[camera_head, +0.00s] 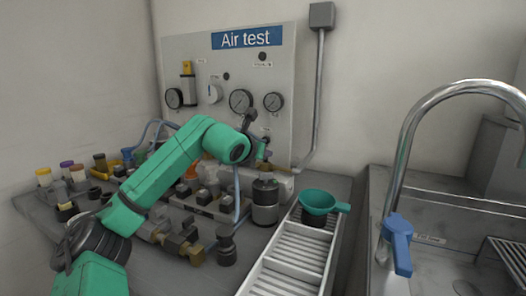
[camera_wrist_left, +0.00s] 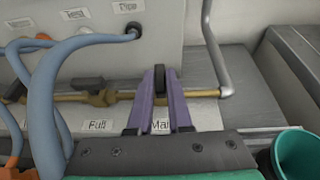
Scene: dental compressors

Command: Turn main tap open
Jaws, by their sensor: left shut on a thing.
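The main tap's black handle (camera_wrist_left: 160,76) stands upright between the two purple fingers of my left gripper (camera_wrist_left: 161,88) in the left wrist view. The gripper is shut on it. The handle sits over a brass pipe (camera_wrist_left: 206,94), and a partly hidden label beginning "Mai" (camera_wrist_left: 161,126) lies below. In the head view my left gripper (camera_head: 264,158) is at the foot of the "Air test" panel (camera_head: 228,70), and the arm hides much of the tap. My right gripper is not in view.
Another tap with a black handle (camera_wrist_left: 88,84) sits left, above the label "Full" (camera_wrist_left: 97,125). Blue hoses (camera_wrist_left: 48,90) hang close on the left. A green funnel (camera_head: 318,202) stands at the white tray (camera_head: 292,262). The sink faucet (camera_head: 410,125) is at right.

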